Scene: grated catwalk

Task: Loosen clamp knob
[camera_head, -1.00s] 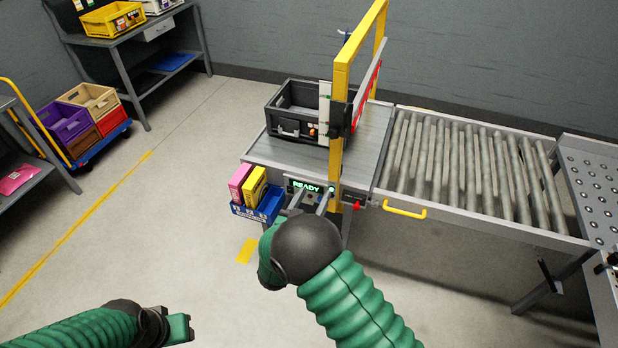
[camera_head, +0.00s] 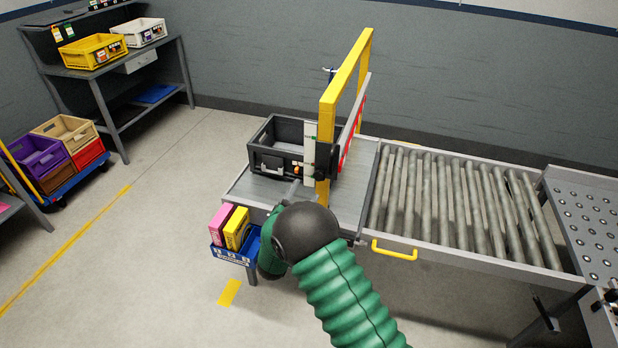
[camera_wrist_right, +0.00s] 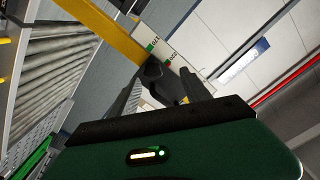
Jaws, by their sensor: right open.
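The black clamp knob (camera_head: 326,160) sits on the yellow gate post (camera_head: 327,115), beside an upright white scale plate (camera_head: 310,135). My right gripper (camera_head: 292,190) is just below and left of the knob in the head view, partly hidden by its own wrist. In the right wrist view, my open right gripper (camera_wrist_right: 163,88) has one finger on each side of the dark knob (camera_wrist_right: 156,72). The white plate with green and red marks (camera_wrist_right: 165,50) shows behind. I cannot tell whether the fingers touch the knob. My left gripper is out of view.
A black crate (camera_head: 262,162) stands on the conveyor left of the post. A blue bin (camera_head: 233,252) with pink and yellow boxes hangs at the front corner. A yellow handle (camera_head: 394,252) sticks out from the roller conveyor (camera_head: 450,210).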

